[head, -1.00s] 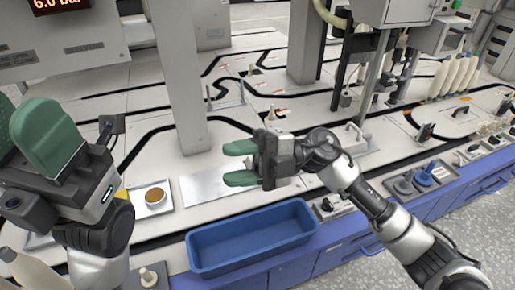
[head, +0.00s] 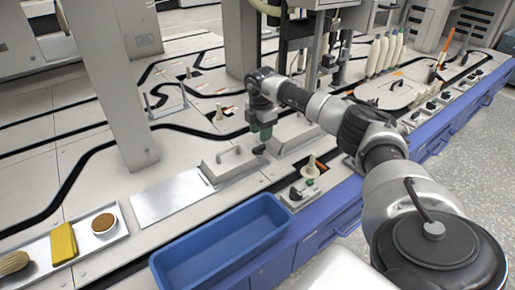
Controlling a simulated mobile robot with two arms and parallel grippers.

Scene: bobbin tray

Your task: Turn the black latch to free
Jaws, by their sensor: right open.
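My right gripper (head: 263,134) is at the centre of the head view, with its green fingers pointing down. It is open and holds nothing that I can see. A small black latch-like part (head: 260,150) lies just below the fingertips, at the right end of a light grey cover with a handle (head: 231,164). From this angle I cannot tell whether the fingers are around it or only above it, or which way it is turned. My left gripper is out of view.
A blue bin (head: 222,243) stands at the front edge. Left of it, a metal tray (head: 80,246) holds a yellow block (head: 63,243), a round brown-topped dish (head: 104,223) and a brush (head: 13,262). A grey post (head: 115,80) rises at left. A control box with knobs (head: 302,196) sits right of the bin.

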